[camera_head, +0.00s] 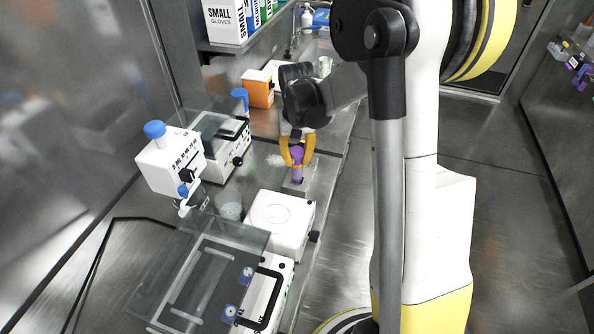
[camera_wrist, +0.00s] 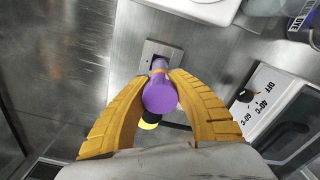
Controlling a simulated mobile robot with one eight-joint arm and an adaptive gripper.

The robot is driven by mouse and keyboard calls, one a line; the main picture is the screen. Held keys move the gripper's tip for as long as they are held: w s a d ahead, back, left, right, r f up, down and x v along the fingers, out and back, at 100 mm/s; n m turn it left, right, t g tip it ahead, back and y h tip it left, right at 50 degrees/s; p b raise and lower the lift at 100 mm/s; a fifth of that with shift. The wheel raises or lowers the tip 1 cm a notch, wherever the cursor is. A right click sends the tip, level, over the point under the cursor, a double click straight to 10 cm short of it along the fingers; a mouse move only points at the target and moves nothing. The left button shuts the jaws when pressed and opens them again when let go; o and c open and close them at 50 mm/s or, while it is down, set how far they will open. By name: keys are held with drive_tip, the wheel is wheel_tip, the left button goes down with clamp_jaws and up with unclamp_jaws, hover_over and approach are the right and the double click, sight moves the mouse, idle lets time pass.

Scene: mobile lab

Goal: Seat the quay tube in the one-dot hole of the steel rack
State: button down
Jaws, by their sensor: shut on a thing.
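My gripper (camera_head: 297,160) has its yellow fingers shut on a purple-capped tube (camera_head: 297,153), which I take as the quay tube; no name on it is readable. In the wrist view the purple cap (camera_wrist: 160,96) sits between the fingertips (camera_wrist: 160,88), with an orange band at the tube's far side. The tube is over the small steel rack (camera_head: 303,187), seen in the wrist view as a grey plate (camera_wrist: 151,52). I cannot make out dots, or whether the tube's lower end is inside a hole.
A yellow-and-black item (camera_wrist: 148,122) shows partly behind the purple cap. A white device (camera_head: 283,222) stands just in front of the rack, a white instrument with dial (camera_head: 225,140) to its left, an orange box (camera_head: 258,90) behind. The bench edge is close on the right.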

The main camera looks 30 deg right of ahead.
sight(297, 168)
drive_tip(key=shift+f+b, duration=0.8)
drive_tip(key=shift+f, duration=1.1)
drive_tip(key=shift+f, duration=0.1)
drive_tip(key=c, duration=1.3)
unclamp_jaws()
